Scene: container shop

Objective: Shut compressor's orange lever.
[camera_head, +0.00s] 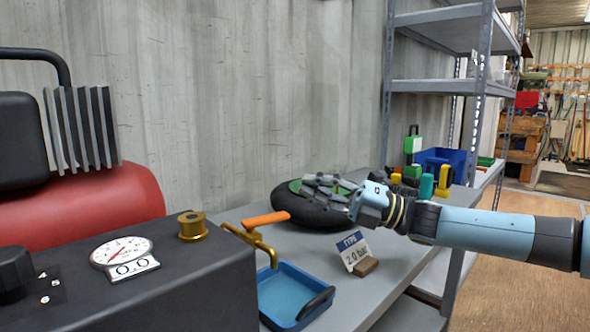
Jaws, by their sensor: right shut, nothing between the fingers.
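The compressor (205,275) fills the lower left, with a dark box in front and a red tank behind. Its orange lever (266,219) sits on a brass valve (262,246) at the box's right side and points right, slightly raised. A gauge (121,252) on the box top has a small panel reading 0.0. My right gripper (312,188) comes in from the right and is shut and empty. It shows in front of the black tyre, to the right of the lever's tip and apart from it. My left gripper is out of view.
A black tyre (297,214) lies on the grey table behind the gripper. A blue tray (275,315) sits below the valve. A sign (352,249) reading 2.0 bar stands right of it. Coloured tools and a blue bin (455,160) are farther back. Metal shelving (440,86) rises behind.

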